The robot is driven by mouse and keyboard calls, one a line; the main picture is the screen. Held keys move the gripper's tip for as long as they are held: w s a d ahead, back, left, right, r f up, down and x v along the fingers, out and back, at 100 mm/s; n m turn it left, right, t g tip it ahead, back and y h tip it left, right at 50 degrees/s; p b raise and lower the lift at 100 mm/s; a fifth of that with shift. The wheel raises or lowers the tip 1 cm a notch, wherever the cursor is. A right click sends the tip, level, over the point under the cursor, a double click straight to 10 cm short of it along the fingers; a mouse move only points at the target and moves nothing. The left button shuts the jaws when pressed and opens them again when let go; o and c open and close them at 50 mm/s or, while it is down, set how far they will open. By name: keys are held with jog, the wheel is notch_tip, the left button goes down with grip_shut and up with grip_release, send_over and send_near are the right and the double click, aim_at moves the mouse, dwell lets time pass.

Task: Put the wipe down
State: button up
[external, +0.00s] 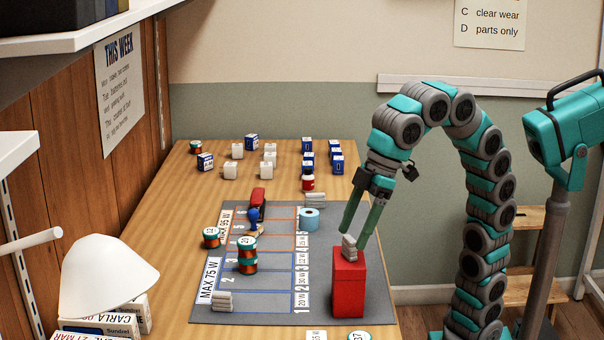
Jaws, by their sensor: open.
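A small folded grey-white bundle, which looks like the wipe (349,248), rests on top of an upright red box (349,288) at the right side of the grey mat. My gripper (358,234) points down just above the red box. Its two green fingers are apart, with their tips at the upper part of the bundle. I cannot tell whether a finger still touches it. Similar pale folded bundles lie at the mat's lower left (222,301) and top edge (315,200).
The grey mat (260,312) has marked, numbered lanes. Green-and-orange spools (247,256), a blue tape roll (309,219), a red stapler-like object (258,202) and a blue-handled stamp (254,219) stand on it. Several small white and blue boxes (308,160) fill the table's back. A white lamp shade (108,275) is at front left.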

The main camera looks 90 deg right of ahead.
jog(key=p+v, duration=0.1)
jog(key=v, duration=0.3)
jog(key=shift+s+r+p, duration=0.15)
jog(key=shift+r+p, duration=0.15)
jog(key=shift+r, duration=0.05)
